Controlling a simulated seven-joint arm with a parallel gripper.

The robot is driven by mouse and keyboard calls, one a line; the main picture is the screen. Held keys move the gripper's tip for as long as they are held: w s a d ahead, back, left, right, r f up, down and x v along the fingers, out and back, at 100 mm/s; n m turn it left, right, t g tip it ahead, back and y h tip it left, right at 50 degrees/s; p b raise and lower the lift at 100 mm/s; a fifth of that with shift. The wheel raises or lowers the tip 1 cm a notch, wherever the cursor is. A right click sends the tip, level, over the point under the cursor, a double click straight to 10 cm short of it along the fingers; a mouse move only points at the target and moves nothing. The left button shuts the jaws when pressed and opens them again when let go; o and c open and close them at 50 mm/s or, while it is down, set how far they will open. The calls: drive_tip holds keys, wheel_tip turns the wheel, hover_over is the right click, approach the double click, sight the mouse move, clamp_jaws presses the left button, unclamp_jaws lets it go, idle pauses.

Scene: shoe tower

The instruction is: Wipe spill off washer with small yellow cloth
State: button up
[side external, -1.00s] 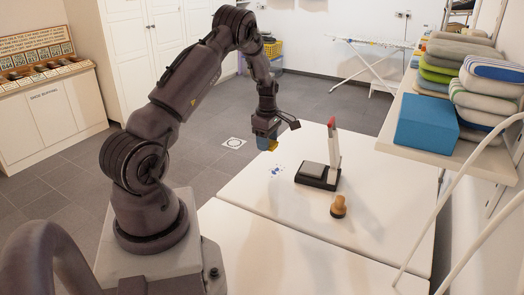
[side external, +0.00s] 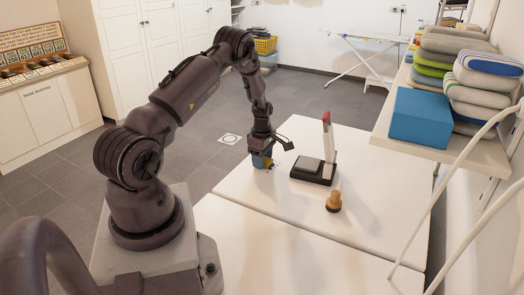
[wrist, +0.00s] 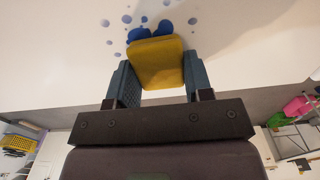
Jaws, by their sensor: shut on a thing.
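The small yellow cloth (wrist: 156,64) is held between the two blue-grey fingers of my gripper (wrist: 160,82) in the wrist view. The spill is a group of blue spots (wrist: 127,19) on the white surface. Larger blue spots lie right at the cloth's far edge, and part of the spill may be hidden under it. I cannot tell whether the cloth touches the surface.
A dark-based device (side external: 314,170) with an upright, red-tipped post stands just right of my gripper. A tan knob-shaped object (side external: 334,201) stands nearer. A shelf at right holds a blue block (side external: 420,117) and folded cloths (side external: 487,75). The front of the white top is clear.

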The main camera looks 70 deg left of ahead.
sight(275, 167)
drive_tip(key=w+d, duration=0.3)
drive_tip(key=s+a, duration=0.3)
drive_tip(key=shift+w+a, duration=0.1)
drive_tip(key=shift+a, duration=0.1)
drive_tip(key=shift+w+d, duration=0.1)
drive_tip(key=shift+w, duration=0.25)
drive_tip(key=shift+w+d, duration=1.3)
drive_tip(key=shift+d, duration=0.05)
drive_tip(key=s+a, duration=0.3)
drive_tip(key=shift+r, duration=4.1)
